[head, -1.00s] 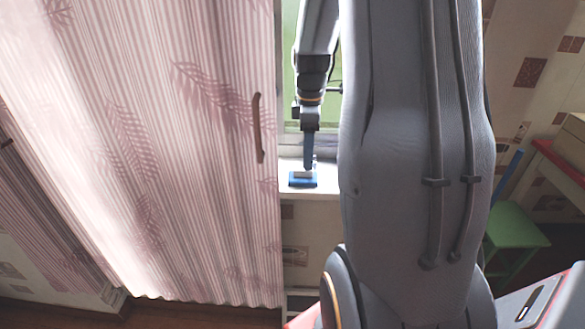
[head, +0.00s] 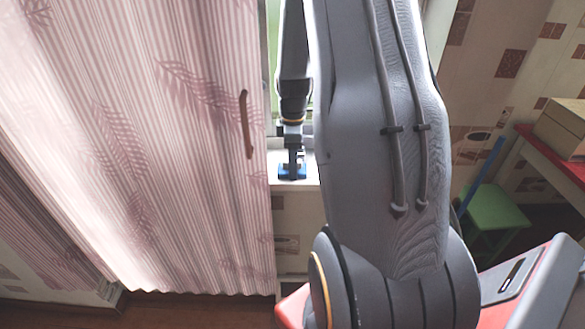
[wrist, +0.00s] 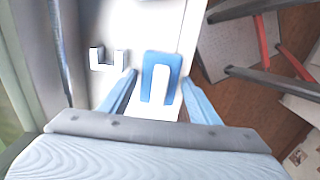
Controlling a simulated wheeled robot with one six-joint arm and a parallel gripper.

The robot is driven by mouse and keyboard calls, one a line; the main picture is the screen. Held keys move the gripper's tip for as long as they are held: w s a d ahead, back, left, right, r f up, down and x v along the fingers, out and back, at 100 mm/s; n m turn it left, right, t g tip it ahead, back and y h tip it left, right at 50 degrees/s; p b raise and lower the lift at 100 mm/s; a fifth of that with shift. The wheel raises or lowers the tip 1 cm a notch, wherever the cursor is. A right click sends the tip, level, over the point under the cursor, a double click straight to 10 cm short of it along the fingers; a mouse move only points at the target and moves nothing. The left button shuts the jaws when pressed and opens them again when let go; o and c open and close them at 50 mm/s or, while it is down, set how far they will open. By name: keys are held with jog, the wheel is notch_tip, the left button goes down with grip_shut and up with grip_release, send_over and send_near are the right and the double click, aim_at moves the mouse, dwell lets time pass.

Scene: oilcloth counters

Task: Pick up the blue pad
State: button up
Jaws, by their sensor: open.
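The blue pad (head: 292,173) lies on a narrow white sill by the window in the head view. In the head view my gripper (head: 293,158) points down over the pad. Whether a finger touches the pad cannot be told. My arm hides part of the sill to the right.
A small white bracket-like thing (wrist: 108,60) stands on the sill (wrist: 151,18) left of the pad in the wrist view. A pink striped curtain (head: 130,140) hangs just left of the sill. A green stool (head: 492,212) and a red table (head: 550,160) with a box stand at right.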

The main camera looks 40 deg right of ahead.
jog(key=shift+c, duration=0.4)
jog(key=c, duration=0.7)
notch_tip(320, 180, up, 10)
jog(key=b, duration=0.2)
jog(key=shift+b, duration=0.3)
jog(key=o, duration=0.4)
jog(key=c, duration=0.3)
jog(key=shift+c, duration=0.2)
